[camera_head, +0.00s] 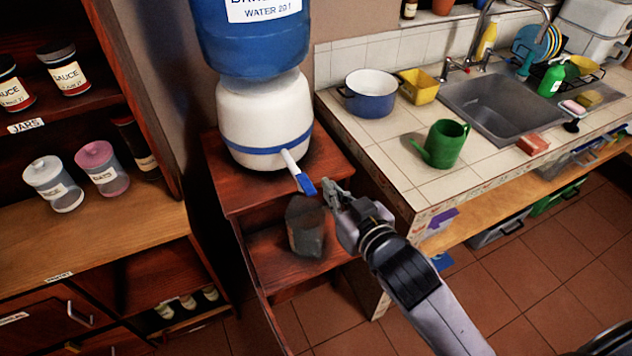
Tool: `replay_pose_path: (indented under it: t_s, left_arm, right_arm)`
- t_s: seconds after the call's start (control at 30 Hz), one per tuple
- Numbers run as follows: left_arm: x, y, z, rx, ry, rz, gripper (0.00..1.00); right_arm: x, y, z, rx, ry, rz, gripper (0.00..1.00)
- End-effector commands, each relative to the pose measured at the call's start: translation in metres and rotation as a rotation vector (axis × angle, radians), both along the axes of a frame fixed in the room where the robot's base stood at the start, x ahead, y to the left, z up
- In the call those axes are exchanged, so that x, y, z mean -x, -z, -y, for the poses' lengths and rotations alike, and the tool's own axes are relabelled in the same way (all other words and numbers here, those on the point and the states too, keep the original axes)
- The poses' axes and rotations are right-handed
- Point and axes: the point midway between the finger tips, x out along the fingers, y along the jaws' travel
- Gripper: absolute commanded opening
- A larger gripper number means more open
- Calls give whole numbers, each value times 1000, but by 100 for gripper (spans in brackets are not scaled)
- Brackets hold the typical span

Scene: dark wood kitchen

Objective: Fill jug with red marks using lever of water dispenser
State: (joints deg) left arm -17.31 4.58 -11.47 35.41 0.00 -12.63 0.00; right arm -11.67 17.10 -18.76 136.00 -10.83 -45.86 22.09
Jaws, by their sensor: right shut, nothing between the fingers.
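The water dispenser (262,122) is a white base with a blue stripe and a blue bottle (240,45) on top. It stands on a red-brown wooden stand. Its lever (292,165) is white with a blue tip and points down toward the front right. A dark grey jug-like vessel (305,228) stands on the stand's lower shelf, below the lever tip. I cannot make out red marks or a water level on it. My right gripper (330,192) is shut and empty, just right of the blue lever tip; contact is unclear. My left gripper is out of view.
The tiled counter (395,165) at right holds a green watering can (445,145), a blue pot (370,100), a yellow container (418,88) and a sink (500,105). Shelves with jars (103,168) stand at left.

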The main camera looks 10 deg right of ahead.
Motion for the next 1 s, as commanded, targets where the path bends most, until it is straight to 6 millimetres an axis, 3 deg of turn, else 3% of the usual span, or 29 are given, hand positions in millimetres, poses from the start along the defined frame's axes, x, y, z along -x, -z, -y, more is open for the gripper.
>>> replay_pose_path:
  t_s: [0.43,0.5,0.7,1.0]
  left_arm:
    - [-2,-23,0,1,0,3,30]
    - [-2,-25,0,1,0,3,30]
    - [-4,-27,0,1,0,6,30]
    - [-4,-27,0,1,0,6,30]
  right_arm:
    - [-82,19,-16,1,0,-1,0]
    - [-78,36,-15,2,1,-7,0]
    - [-78,56,-16,-1,-1,-3,0]
    - [-78,60,-15,0,-1,-1,0]
